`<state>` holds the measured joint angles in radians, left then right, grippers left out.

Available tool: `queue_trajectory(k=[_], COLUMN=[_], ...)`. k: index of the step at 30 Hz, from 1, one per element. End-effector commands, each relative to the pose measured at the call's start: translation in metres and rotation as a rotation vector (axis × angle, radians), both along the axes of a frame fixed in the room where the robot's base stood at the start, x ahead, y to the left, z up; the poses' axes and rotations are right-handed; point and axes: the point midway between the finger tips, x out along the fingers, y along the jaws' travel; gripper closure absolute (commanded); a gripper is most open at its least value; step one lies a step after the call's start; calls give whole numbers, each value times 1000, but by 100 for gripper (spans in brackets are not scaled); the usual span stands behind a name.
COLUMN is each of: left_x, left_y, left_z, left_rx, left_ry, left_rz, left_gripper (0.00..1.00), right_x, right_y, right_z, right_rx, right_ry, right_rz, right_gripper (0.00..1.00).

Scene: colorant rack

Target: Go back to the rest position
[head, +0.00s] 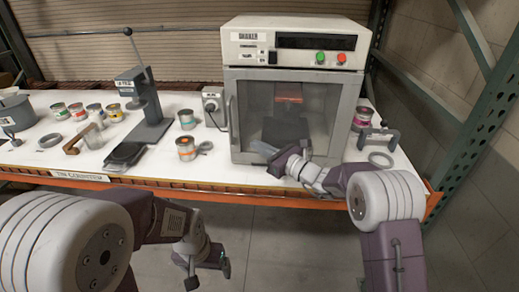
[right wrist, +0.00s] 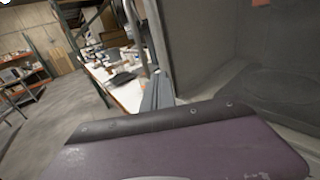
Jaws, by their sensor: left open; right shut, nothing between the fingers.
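My left gripper (head: 208,274) hangs low in front of the counter, over the floor, with its fingers apart and nothing between them. My right gripper (head: 268,152) is raised at the lower front of the shaker (head: 297,42), over the counter, and is shut and empty. I cannot tell whether it touches the shaker. The right wrist view is mostly filled below by my own purple gripper body, with the grey shaker front (right wrist: 215,45) close beside it.
The white counter (head: 65,160) has an orange front edge. It holds several paint cans, one (head: 186,148) near the shaker's left, a lever press (head: 145,95), a black tray (head: 128,153) and a clamp (head: 378,134) at right. A green rack post (head: 470,135) stands right. Floor in front is clear.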

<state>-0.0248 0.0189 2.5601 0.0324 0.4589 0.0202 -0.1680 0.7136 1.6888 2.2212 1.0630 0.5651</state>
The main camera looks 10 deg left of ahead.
Motion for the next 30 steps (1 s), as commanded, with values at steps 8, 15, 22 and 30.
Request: queue_trajectory(k=[8,15,22,30], left_x=[0,0,0,0], left_y=[0,0,0,0], left_z=[8,16,21,20], left_rx=[0,0,0,0], left_ry=[0,0,0,0], left_rz=[0,0,0,0], left_gripper=[13,13,13,13], right_x=[-4,-137,-272,-329], right_y=[-20,-41,-145,-248], right_z=[61,1,-109,-162], right_rx=[6,-574,-1285,-1697], right_ry=[-84,-153,-353,-758], right_rz=[-29,299,831,1484], right_gripper=[100,100,100,100])
